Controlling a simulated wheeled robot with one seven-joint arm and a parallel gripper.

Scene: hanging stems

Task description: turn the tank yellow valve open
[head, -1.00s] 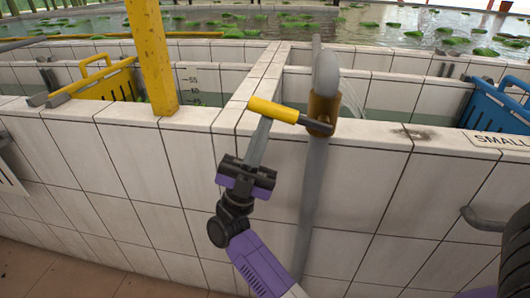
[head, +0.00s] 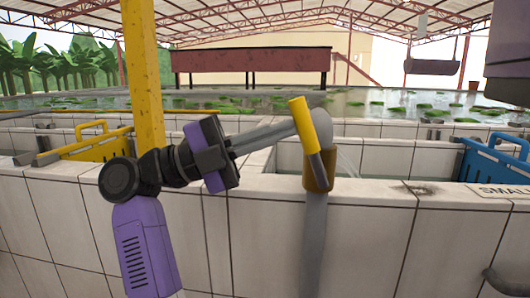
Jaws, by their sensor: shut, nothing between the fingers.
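The yellow valve handle (head: 303,122) stands nearly upright, leaning slightly left at its top. Its grey stem runs down to the brown valve body (head: 319,170) on the grey pipe (head: 314,235) at the tank wall. My gripper (head: 290,130) comes from the left, its long grey fingers shut, with nothing seen between them. The fingertips meet the handle's left side in the picture; whether they touch it I cannot tell. The pipe's rounded top shows behind the handle, and thin pale streaks that look like water show to its right.
The white tiled tank wall (head: 400,229) runs across the front. A yellow post (head: 143,75) stands behind my arm at left. A yellow basket (head: 95,143) is at left and a blue basket (head: 495,160) at right.

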